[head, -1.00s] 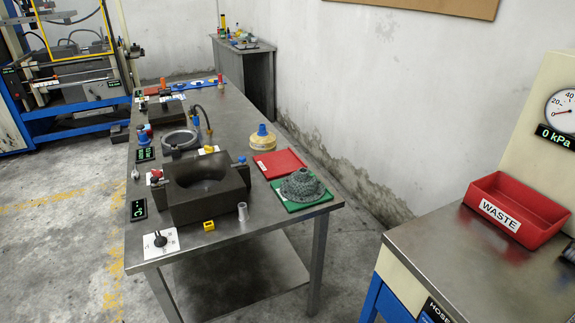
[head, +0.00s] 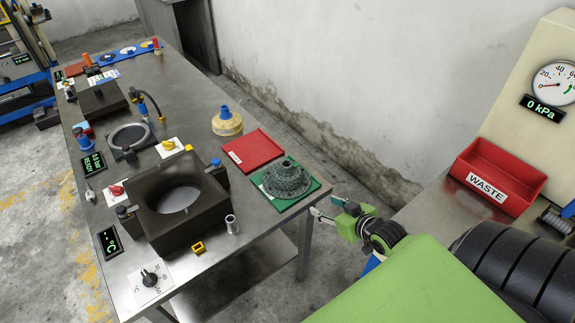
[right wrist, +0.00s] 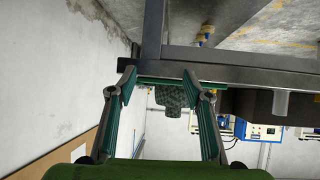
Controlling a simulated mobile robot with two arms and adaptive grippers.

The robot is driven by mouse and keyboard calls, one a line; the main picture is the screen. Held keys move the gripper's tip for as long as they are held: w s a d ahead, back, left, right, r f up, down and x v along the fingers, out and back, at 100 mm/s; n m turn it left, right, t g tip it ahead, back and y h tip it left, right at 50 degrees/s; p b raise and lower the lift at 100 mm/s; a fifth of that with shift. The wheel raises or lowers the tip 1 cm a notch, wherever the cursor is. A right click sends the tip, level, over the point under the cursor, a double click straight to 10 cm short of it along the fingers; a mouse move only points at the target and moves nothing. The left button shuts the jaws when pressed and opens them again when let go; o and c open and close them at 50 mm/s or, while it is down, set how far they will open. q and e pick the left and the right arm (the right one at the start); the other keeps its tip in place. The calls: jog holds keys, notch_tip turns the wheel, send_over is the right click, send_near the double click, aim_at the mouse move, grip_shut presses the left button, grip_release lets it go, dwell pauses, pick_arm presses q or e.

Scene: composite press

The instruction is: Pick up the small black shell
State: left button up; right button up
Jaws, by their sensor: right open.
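The small black shell (head: 287,180) is a dark, woven-looking dome with a narrow knob on top. It sits knob up on a green mat (head: 311,190) at the near right corner of the metal table. It also shows upside down in the right wrist view (right wrist: 172,98), between the fingers. My right gripper (head: 330,208) is open and empty, just off the table's right edge, to the right of the mat and apart from the shell. In the right wrist view its two fingers (right wrist: 160,80) stand wide apart. My left gripper is not in view.
A red mat (head: 252,149) lies beyond the green one. A dark block mould (head: 180,232) with a round cavity and a small metal cup (head: 231,224) stand left of the shell. A red WASTE bin (head: 497,172) is on the right bench. A wall runs behind the table.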

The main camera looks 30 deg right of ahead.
jog(key=t+y+p, duration=0.1)
jog(key=t, duration=0.1)
send_near(287, 164)
jog(key=shift+n, duration=0.4)
jog(key=x, duration=0.4)
jog(key=shift+w+d+r+p, duration=0.15)
jog(key=shift+w+r+p, duration=0.05)
jog(key=shift+p, duration=0.15)
jog(key=shift+w+f, duration=0.2)
jog(key=shift+w, duration=0.2)
jog(key=shift+w+f, duration=0.2)
jog(key=shift+w, duration=0.3)
jog(key=x, duration=0.2)
jog(key=p+x, duration=0.1)
jog(key=x, duration=0.1)
jog(key=shift+f, duration=0.3)
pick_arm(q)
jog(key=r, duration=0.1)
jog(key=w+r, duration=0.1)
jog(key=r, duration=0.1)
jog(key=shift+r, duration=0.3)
pick_arm(e)
jog(key=shift+r, duration=0.1)
grip_shut()
